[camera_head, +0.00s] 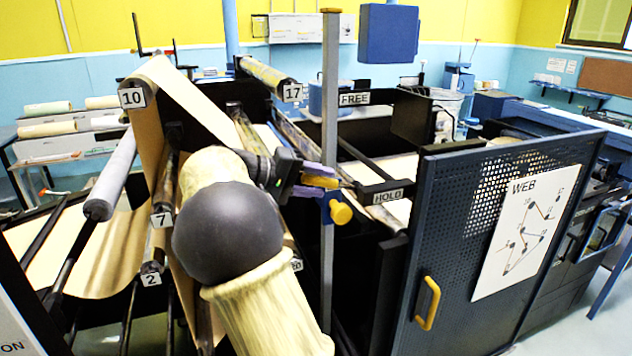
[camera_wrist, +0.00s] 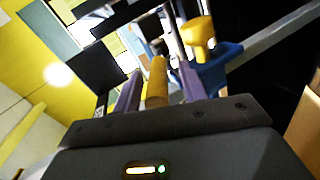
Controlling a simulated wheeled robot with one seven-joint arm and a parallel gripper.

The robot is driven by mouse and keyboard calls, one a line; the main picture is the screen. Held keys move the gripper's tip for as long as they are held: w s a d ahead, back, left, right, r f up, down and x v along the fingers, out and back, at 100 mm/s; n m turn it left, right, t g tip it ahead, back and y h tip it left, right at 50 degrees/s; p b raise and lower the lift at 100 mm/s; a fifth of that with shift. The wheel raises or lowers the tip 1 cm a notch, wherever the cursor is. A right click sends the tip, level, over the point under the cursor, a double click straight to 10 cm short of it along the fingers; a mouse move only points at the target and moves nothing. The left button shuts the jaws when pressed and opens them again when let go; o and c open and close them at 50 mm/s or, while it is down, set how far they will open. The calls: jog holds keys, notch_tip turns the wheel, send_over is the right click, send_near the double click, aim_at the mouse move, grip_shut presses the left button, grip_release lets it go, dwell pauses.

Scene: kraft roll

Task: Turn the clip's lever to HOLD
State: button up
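The clip's blue body (camera_head: 327,207) sits on an upright grey post, with a round yellow knob (camera_head: 341,213) at its right. The yellow lever (camera_head: 320,182) shows just above the body, between the purple fingers of my gripper (camera_head: 314,180). In the wrist view the lever (camera_wrist: 156,82) stands between the two fingers (camera_wrist: 158,88), with a narrow gap on each side; my gripper is open around it. The knob (camera_wrist: 199,36) and blue body (camera_wrist: 222,66) lie beyond the right finger. The HOLD label (camera_head: 388,195) is right of the clip; the FREE label (camera_head: 354,98) is higher up.
A dark panel (camera_head: 450,240) with a yellow handle and a WEB sheet (camera_head: 524,230) stands at the right. Brown paper (camera_head: 170,90) runs over numbered rollers at the left. The grey post (camera_head: 329,80) rises close beside my gripper. A blue box (camera_head: 388,34) is above.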

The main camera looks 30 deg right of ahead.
jog(key=shift+s, duration=0.1)
jog(key=b+v, duration=0.1)
jog(key=v, duration=1.6)
jog(key=shift+a, duration=0.25)
jog(key=s+d+f+n+t+y, duration=0.1)
jog(key=d+f+n+y, duration=0.15)
jog(key=f, duration=0.55)
jog(key=s+d+f+n+t+y, duration=0.1)
jog(key=s+d+f+n+y, duration=0.2)
jog(key=f, duration=0.5)
jog(key=s+a+f+t+y, duration=0.1)
jog(key=s+a+f+y, duration=0.1)
jog(key=s+f, duration=0.3)
jog(key=s+a+f+m+t+y, duration=0.1)
jog(key=s+a+f+y, duration=0.2)
jog(key=s+f, duration=0.2)
jog(key=s+a+f+t+y, duration=0.1)
jog(key=s+a+f+y, duration=0.2)
jog(key=s+f, duration=0.3)
jog(key=shift+s, duration=0.5)
